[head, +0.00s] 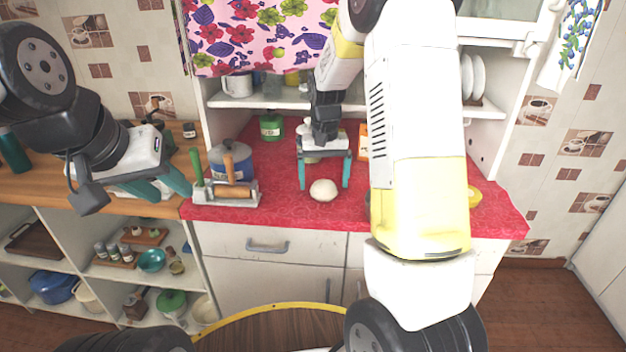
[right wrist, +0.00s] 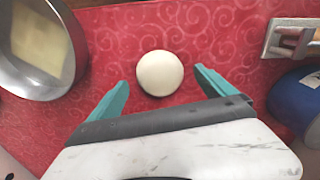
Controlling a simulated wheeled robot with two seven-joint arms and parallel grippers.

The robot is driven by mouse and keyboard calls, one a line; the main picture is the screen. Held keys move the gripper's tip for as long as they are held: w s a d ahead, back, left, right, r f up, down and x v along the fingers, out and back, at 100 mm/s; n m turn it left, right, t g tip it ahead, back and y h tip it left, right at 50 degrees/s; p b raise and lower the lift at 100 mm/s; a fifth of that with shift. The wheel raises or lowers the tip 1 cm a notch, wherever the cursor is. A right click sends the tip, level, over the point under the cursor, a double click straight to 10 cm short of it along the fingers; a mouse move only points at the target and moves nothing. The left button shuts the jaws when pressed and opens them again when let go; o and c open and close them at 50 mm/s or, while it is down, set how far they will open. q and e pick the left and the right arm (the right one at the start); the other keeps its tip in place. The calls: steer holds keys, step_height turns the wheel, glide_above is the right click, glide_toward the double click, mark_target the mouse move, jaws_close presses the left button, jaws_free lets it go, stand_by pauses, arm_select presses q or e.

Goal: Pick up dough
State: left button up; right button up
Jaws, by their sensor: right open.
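The dough (head: 323,190) is a smooth, cream-coloured ball on the red patterned counter cloth (head: 285,208), near its front edge. In the right wrist view the dough (right wrist: 160,73) lies just beyond and between the two teal fingertips. My right gripper (head: 325,186) is open and empty above the counter, its fingers to either side of and slightly behind the dough; it also shows in the right wrist view (right wrist: 158,84). My left gripper (head: 168,192) is over the wooden counter at the left, its teal fingers apart with nothing seen between them.
A holder with a rolling pin (head: 233,192) and a blue pot (head: 231,158) stand left of the dough. A metal pan (right wrist: 38,50) with a pale block in it shows in the right wrist view. The cloth around the dough is clear. A shelf (head: 265,101) is behind.

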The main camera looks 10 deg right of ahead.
steer(key=shift+f, duration=0.85)
steer(key=shift+c, duration=0.4)
steer(key=c, duration=1.5)
steer(key=shift+r, duration=0.2)
